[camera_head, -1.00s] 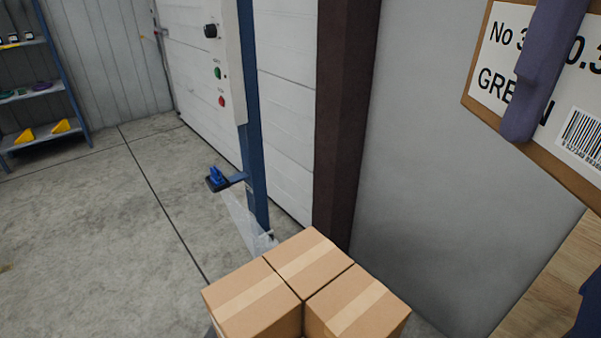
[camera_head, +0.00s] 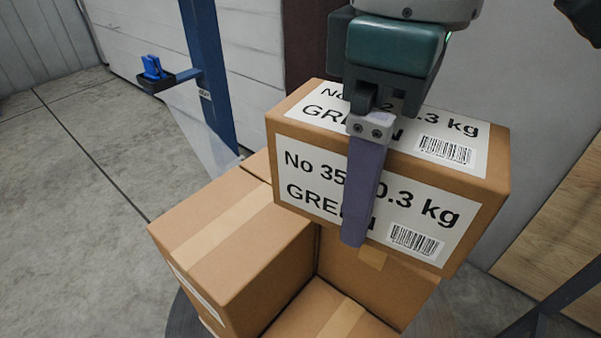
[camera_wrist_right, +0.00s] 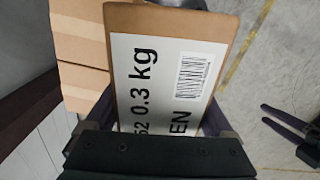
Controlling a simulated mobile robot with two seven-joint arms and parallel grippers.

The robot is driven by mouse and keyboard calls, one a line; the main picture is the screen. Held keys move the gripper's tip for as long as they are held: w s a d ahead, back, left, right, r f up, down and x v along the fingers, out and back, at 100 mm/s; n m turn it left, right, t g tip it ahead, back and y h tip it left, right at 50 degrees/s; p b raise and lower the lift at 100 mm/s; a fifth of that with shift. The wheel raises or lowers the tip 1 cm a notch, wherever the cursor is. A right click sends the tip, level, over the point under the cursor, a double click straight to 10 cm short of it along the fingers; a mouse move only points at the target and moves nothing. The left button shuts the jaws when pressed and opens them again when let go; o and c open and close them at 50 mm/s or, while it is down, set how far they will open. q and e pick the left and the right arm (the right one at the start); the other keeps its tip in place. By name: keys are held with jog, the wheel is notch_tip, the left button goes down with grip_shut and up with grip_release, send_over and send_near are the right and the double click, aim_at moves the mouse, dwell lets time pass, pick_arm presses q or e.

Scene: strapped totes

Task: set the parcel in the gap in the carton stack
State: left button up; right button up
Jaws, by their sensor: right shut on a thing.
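The parcel (camera_head: 470,200) is a brown box with white labels reading GREEN and 0.3 kg. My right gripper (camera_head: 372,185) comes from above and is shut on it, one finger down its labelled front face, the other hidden. The right wrist view shows the parcel (camera_wrist_right: 188,110) between both fingers. The carton stack (camera_head: 225,235) has taller cartons at the left, back and right. The gap (camera_head: 330,312) is at the front, where a lower carton top shows. The parcel hangs over the right carton, behind the gap; contact is unclear. My left gripper (camera_wrist_right: 285,122) appears open and empty.
A blue post (camera_head: 208,80) with a small bracket holding a blue item (camera_head: 152,68) stands behind the stack at left. A grey panel and wood-coloured board (camera_head: 560,220) are at right. The floor at left is clear.

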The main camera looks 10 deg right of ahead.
jog(key=f+n+b, duration=0.1)
jog(key=f+b, duration=0.4)
jog(key=f, duration=0.4)
jog(key=a+f+n+b, duration=0.1)
jog(key=f+b, duration=0.4)
jog(key=f, duration=0.4)
jog(key=s+a+f+b, duration=0.1)
jog(key=f+b, duration=0.4)
jog(key=f, duration=0.4)
jog(key=shift+s+f+n, duration=0.1)
jog(key=shift+f+n, duration=0.2)
jog(key=shift+n, duration=0.1)
notch_tip(320, 180, down, 4)
jog(key=b, duration=0.3)
jog(key=shift+f, duration=0.2)
pick_arm(q)
notch_tip(320, 180, down, 20)
pick_arm(e)
jog(key=shift+r, duration=0.1)
pick_arm(q)
jog(key=shift+a, duration=0.1)
pick_arm(e)
jog(key=o, duration=1.4)
jog(key=shift+o, duration=0.2)
